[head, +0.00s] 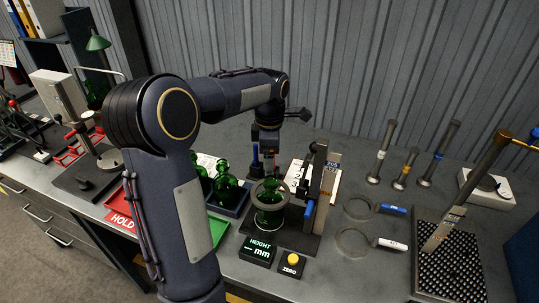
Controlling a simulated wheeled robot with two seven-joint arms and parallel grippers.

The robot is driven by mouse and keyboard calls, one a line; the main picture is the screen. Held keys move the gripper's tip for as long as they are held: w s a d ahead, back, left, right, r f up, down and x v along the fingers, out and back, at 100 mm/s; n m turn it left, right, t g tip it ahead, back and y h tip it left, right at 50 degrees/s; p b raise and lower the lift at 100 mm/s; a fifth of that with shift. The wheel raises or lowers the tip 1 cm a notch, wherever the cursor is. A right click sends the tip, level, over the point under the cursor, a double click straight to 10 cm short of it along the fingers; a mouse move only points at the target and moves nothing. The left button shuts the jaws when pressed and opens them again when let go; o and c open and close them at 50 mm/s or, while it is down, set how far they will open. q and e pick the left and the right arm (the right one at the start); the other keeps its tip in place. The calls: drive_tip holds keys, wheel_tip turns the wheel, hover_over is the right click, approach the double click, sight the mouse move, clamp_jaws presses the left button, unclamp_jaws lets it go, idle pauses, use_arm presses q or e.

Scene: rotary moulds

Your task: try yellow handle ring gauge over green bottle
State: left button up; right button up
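A green bottle (269,216) stands upright on a dark gauge stand in the middle of the bench. A grey ring (287,190) sits around the bottle above its base. No yellow handle shows, and I cannot tell whether the ring touches the glass. My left gripper (267,168) points down just behind the ring, small and partly dark. Its fingers are too unclear to show whether they are shut on the ring's handle. My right gripper is not in view.
A height post (326,186) stands right of the bottle. A height display (258,251) and a yellow button box (292,263) are in front. Blue-handled (392,210) and white-handled (391,245) ring gauges lie to the right. More green bottles (226,188) stand in a tray to the left.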

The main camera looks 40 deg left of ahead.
use_arm(q)
drive_tip(key=shift+f+b, duration=2.25)
drive_tip(key=shift+f, duration=1.2)
drive_tip(key=shift+f, duration=0.15)
idle(0.7)
idle(1.5)
drive_tip(key=shift+r+p, duration=2.4)
drive_tip(key=shift+r, duration=0.35)
drive_tip(key=shift+s+r, duration=0.1)
